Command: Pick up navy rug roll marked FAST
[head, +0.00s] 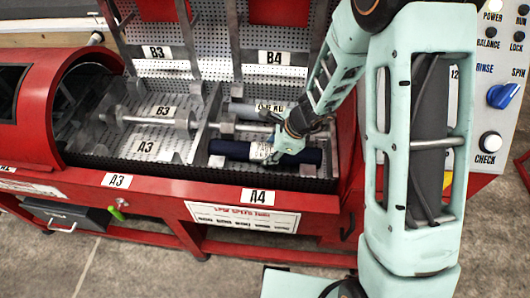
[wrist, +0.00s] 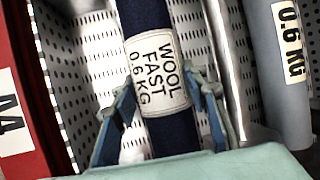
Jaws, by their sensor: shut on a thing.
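The navy rug roll (head: 229,149) lies in the A4 bay of the red machine in the head view, with a pale label around its middle. In the wrist view the navy rug roll (wrist: 148,14) carries a label reading WOOL FAST 0.6 KG. My gripper (head: 280,150) is down at the roll's middle. In the wrist view my gripper (wrist: 160,105) has one finger on each side of the roll at the label, shut on it. The roll looks to be still in the bay; whether it touches the floor of the bay cannot be told.
A grey roll (wrist: 279,65) marked 0.6 KG lies beside a metal bar (wrist: 228,60) in the wrist view. The red front wall (head: 205,189) runs close to the roll. Bay A3 (head: 145,149) on the left holds no roll. A control panel (head: 497,110) stands at right.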

